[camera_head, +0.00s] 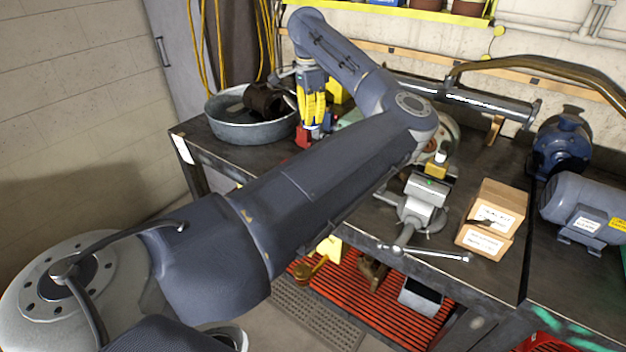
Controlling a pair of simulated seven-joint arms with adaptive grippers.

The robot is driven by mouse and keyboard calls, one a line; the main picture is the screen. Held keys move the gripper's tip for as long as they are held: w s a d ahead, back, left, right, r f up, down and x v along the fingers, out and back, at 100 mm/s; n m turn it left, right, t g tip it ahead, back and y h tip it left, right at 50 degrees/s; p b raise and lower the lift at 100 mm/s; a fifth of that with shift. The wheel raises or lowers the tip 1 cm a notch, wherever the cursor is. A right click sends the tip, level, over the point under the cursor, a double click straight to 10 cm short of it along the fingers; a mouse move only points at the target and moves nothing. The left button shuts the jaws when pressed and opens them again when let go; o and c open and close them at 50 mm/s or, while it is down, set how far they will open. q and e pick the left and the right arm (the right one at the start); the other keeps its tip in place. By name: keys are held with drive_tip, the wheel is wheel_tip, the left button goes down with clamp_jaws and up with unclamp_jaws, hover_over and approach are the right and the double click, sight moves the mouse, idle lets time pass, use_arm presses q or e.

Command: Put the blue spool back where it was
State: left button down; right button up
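My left arm reaches across the view from the lower left, over the workbench (365,215). My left gripper (313,124) points down at the back of the bench, just right of the metal basin (237,131). Its long yellow fingers look close together, but whether they hold something is unclear. A small blue patch (327,121) shows beside the fingertips; I cannot tell if it is the blue spool. A red piece (302,137) is at the fingertips' left. No other clear spool shows. My arm hides part of the bench. My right gripper is out of view.
A grey vise (424,197) stands mid-bench, with a cardboard box (490,218) to its right. A blue motor (562,147) and a grey-blue motor (590,209) stand farther right. A dark part lies in the basin. A yellow shelf (400,10) runs along the wall above.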

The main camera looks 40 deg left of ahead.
use_arm(q)
drive_tip(key=shift+w+d+f, duration=0.1)
drive_tip(key=shift+w+f, duration=0.15)
wheel_tip(320, 180, down, 20)
drive_tip(key=shift+r, duration=0.25)
idle(0.3)
drive_tip(key=c, duration=2)
unclamp_jaws()
drive_tip(key=shift+f, duration=0.15)
drive_tip(key=o, duration=0.4)
drive_tip(key=r, duration=1.2)
drive_tip(key=shift+s+r, duration=0.2)
drive_tip(key=shift+s, duration=0.05)
